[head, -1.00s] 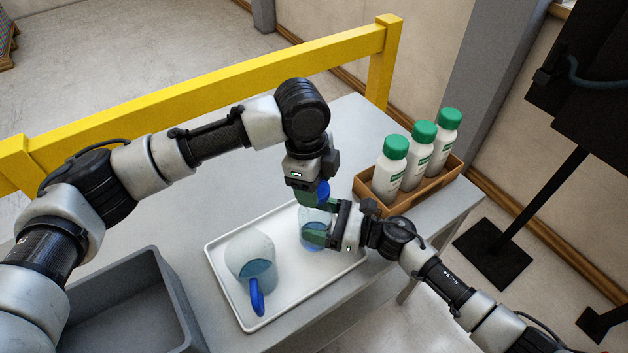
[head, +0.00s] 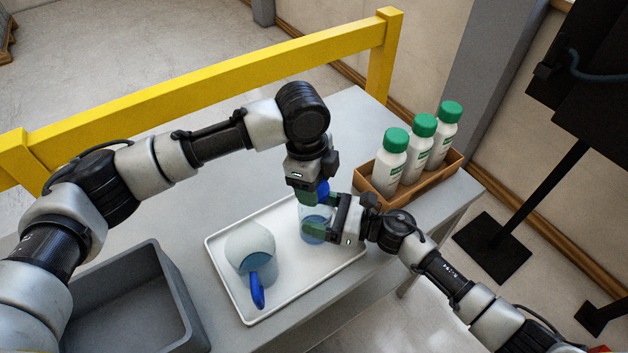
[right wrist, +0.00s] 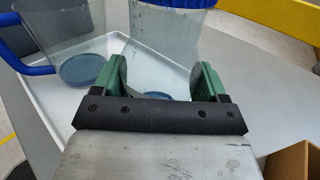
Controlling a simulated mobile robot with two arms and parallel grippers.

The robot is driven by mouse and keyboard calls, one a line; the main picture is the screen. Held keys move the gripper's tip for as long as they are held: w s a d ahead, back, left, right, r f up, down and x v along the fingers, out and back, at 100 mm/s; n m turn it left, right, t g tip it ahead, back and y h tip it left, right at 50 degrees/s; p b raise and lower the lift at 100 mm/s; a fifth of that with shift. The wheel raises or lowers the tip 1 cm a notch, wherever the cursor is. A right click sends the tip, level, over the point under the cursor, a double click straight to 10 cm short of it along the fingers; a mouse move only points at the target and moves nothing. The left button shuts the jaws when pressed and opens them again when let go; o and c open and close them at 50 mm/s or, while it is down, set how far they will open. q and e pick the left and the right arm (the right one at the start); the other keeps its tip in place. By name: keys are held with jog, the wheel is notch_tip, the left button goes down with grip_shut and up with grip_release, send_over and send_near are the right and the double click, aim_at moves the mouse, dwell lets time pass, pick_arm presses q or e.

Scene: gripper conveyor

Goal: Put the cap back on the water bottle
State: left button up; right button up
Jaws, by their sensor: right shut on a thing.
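The clear water bottle (head: 313,226) with blue water at its bottom stands upright on the white tray. My right gripper (head: 318,217) is shut around its body from the right. The bottle (right wrist: 163,52) also shows between the green fingers in the right wrist view. The blue cap (head: 322,187) is at the top of the bottle. My left gripper (head: 312,196) points down at the cap, its green fingers beside it; whether they grip it is hidden. A blue band (right wrist: 180,3) tops the bottle in the right wrist view; I cannot tell if the cap is fully seated.
The white tray (head: 222,282) also holds a clear pitcher (head: 250,247) with a blue handle. A grey bin (head: 170,290) is at front left. A brown box (head: 430,184) with several green-capped white bottles is at right. A yellow rail (head: 220,87) runs behind the table.

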pick_arm(q)
jog(key=shift+f, duration=0.55)
pick_arm(e)
jog(key=c, duration=0.4)
pick_arm(q)
jog(key=m, duration=0.6)
jog(key=shift+m+g, duration=0.3)
pick_arm(e)
jog(key=shift+c, duration=0.2)
pick_arm(q)
jog(key=m+y, duration=0.1)
jog(key=m, duration=0.5)
jog(key=shift+d, duration=0.15)
jog(key=m, duration=0.6)
jog(key=shift+y, duration=0.4)
jog(key=m, duration=0.7)
jog(key=shift+y, duration=0.3)
pick_arm(e)
jog(key=shift+f, duration=0.1)
pick_arm(q)
jog(key=o, duration=0.9)
